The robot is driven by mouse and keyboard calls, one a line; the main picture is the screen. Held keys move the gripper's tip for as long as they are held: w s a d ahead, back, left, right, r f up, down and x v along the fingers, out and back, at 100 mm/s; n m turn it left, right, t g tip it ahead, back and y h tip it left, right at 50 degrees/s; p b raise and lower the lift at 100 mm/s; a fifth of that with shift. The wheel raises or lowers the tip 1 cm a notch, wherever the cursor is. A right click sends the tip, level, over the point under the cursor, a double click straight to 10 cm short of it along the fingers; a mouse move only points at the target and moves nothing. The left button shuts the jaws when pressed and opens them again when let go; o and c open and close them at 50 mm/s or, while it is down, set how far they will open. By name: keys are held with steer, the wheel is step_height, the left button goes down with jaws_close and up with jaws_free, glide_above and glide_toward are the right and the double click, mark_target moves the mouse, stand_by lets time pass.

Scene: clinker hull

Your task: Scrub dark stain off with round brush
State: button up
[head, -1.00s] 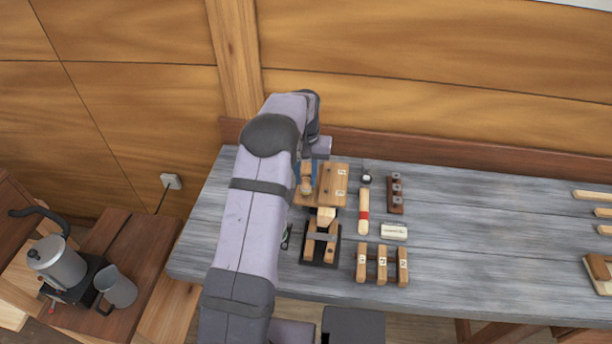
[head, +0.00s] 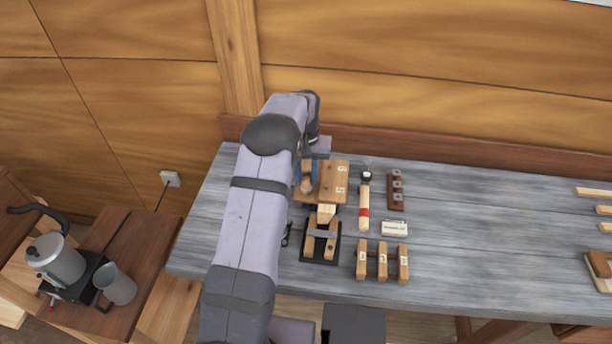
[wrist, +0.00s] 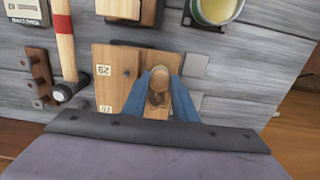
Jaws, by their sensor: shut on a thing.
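A wooden board (head: 338,181) with small white number tags lies on the grey bench, and it also fills the middle of the wrist view (wrist: 106,57). My gripper (wrist: 160,74), with blue fingers, is shut on a rounded wooden knob, which looks like the round brush's handle (wrist: 158,88). The knob also shows in the head view (head: 306,187), at the board's left part. The bristles are hidden, so contact with the board cannot be told. A small dark spot (wrist: 126,72) shows on the board; I cannot tell whether it is the stain.
Right of the board lie a hammer with a red band (head: 364,200), a dark rack (head: 396,190) and a white block (head: 394,228). A black-based wooden holder (head: 320,242) and several tagged blocks (head: 382,261) are nearer.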

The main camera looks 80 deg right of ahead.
steer(key=shift+d+r+p, duration=0.1)
steer(key=shift+d+p, duration=0.6)
steer(key=shift+d, duration=1)
steer(key=shift+a, duration=0.15)
steer(key=shift+a+b, duration=0.35)
steer(key=shift+a, duration=1.25)
steer(key=shift+a, duration=0.1)
steer(key=shift+a+f, duration=0.15)
steer(key=shift+a, duration=0.8)
steer(key=shift+a+f, duration=0.15)
steer(key=shift+a, duration=0.75)
steer(key=shift+a, duration=0.1)
